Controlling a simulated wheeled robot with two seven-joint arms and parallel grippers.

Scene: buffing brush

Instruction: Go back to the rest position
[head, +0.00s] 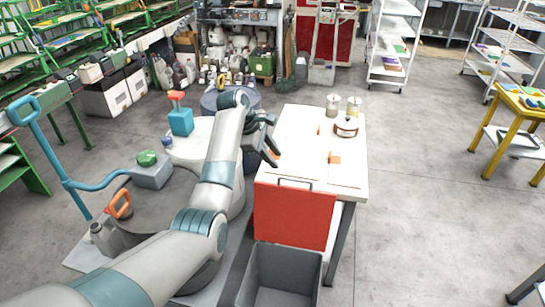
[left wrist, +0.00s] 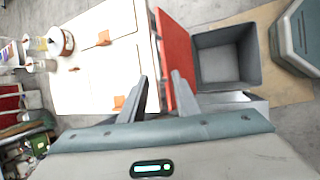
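My left gripper (head: 273,143) is over the left edge of the white-topped table (head: 295,135) in the head view. In the left wrist view its two fingers (left wrist: 159,80) stand apart with nothing between them. The table's edge and a red panel (left wrist: 177,55) show beyond the fingers. My left arm reaches in from the lower left of the head view. My right gripper is in neither view. No buffing brush can be clearly made out.
The red panel (head: 293,215) stands at the table's front, above a grey open bin (head: 283,275). A round pot (head: 345,127), two jars (head: 333,105) and small orange pieces (head: 334,158) are on the table. A blue-handled machine (head: 150,170) stands left.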

